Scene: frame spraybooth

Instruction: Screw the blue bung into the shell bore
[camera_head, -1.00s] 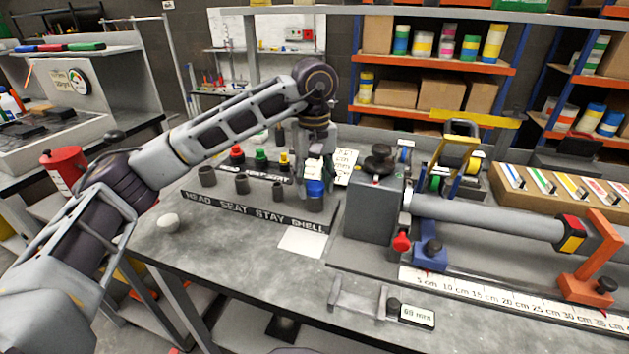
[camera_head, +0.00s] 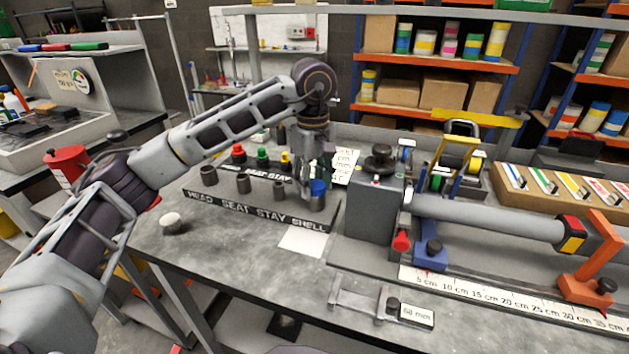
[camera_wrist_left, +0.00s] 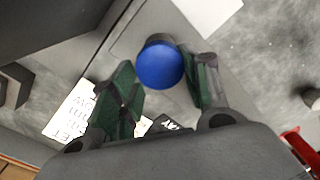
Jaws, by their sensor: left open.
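The blue bung (camera_head: 318,187) stands at the mouth of the grey shell bore (camera_head: 317,203), the rightmost of the row above the word SHELL. How deep it sits, I cannot tell. In the left wrist view the round blue top of the bung (camera_wrist_left: 160,67) shows between my fingertips. My left gripper (camera_head: 314,180) points down at the bung from above. It also shows in the left wrist view (camera_wrist_left: 156,58), with its two green-padded fingers spread apart and a gap visible to the bung. My right gripper is not in view.
Grey sockets (camera_head: 243,183) stand left of the shell bore, with red, green and yellow bungs (camera_head: 262,158) behind. A grey machine block (camera_head: 372,210) stands close on the right, clamping a long tube (camera_head: 480,217). A white card (camera_head: 303,240) lies in front on the bench.

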